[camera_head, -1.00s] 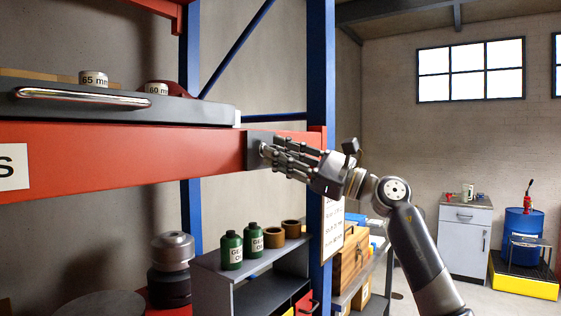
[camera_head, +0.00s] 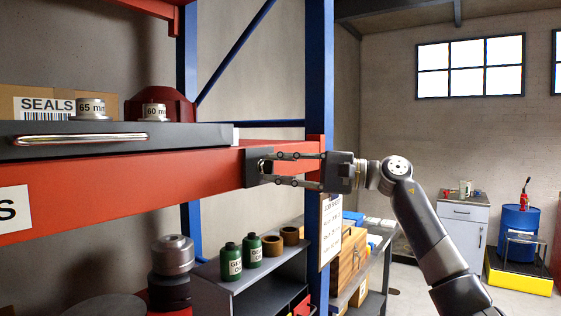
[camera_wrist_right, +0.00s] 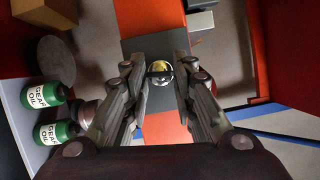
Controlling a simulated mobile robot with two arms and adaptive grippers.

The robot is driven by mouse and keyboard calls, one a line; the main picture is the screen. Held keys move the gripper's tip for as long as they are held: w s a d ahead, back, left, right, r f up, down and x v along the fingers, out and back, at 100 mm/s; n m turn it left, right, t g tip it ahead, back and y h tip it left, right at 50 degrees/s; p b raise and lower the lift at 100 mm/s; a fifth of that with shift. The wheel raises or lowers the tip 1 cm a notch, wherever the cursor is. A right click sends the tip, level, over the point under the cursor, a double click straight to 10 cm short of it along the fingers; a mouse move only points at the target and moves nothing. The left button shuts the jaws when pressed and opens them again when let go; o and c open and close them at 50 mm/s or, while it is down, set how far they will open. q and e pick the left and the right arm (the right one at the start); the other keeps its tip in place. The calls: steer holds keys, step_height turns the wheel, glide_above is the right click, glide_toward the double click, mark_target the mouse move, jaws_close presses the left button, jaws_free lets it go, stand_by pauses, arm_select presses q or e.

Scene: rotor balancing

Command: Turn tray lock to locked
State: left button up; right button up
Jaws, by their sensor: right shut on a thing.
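The tray lock is a dark plate (camera_head: 252,178) on the end of the red beam, with a small round metal knob (camera_wrist_right: 159,69) at its middle. My right gripper (camera_head: 274,168) reaches the knob from the right. Its two fingers lie one above the other in the head view and close on the knob from both sides. The fingers partly hide the knob in the head view. The tray (camera_head: 120,130) is dark with a silver handle and sits on top of the red beam. I cannot read the lock's setting. My left gripper is not in view.
On the tray side stand a 65 mm ring (camera_head: 90,108), a 60 mm ring (camera_head: 155,112) and a SEALS box (camera_head: 28,100). Below are green gear oil bottles (camera_head: 231,262) on a grey shelf. A blue rack post (camera_head: 320,70) rises close to the gripper.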

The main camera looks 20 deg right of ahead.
steer(key=shift+r+n+p, duration=0.1)
steer(key=shift+n+p, duration=0.25)
steer(key=shift+n, duration=0.25)
steer(key=shift+h, duration=0.3)
steer(key=o, duration=1.1)
steer(key=shift+c, duration=0.2)
steer(key=shift+d, duration=0.1)
steer(key=v, duration=1.1)
steer(key=shift+d, duration=0.4)
